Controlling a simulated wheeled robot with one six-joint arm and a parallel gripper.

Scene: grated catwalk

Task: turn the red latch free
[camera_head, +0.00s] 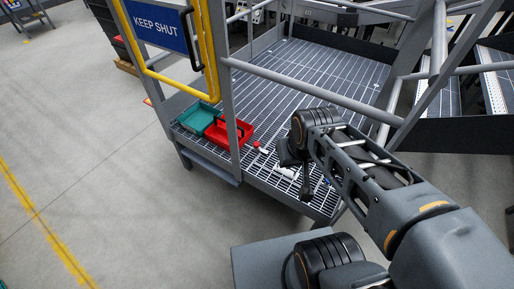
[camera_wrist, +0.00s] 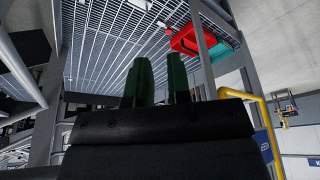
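I cannot make out a red latch for certain. A small red piece (camera_head: 257,145) is on or just above the grating, right of the red tray; a small red spot (camera_wrist: 168,30) also shows in the wrist view. The gate (camera_head: 207,50) at upper left is a yellow frame with a blue "KEEP SHUT" sign (camera_head: 158,22) and a dark handle (camera_head: 191,40). My gripper (camera_head: 305,193) points down over the catwalk's near end, right of the small red piece, partly hidden by my arm. In the wrist view its two dark green fingers (camera_wrist: 161,78) stand apart with nothing between them.
A red tray (camera_head: 229,141) and a teal tray (camera_head: 198,116) are on the grating (camera_head: 310,65) by the near left post (camera_head: 229,110). White fittings (camera_head: 286,173) are near my gripper. A grey rail (camera_head: 310,91) crosses above the deck. Concrete floor at left is clear.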

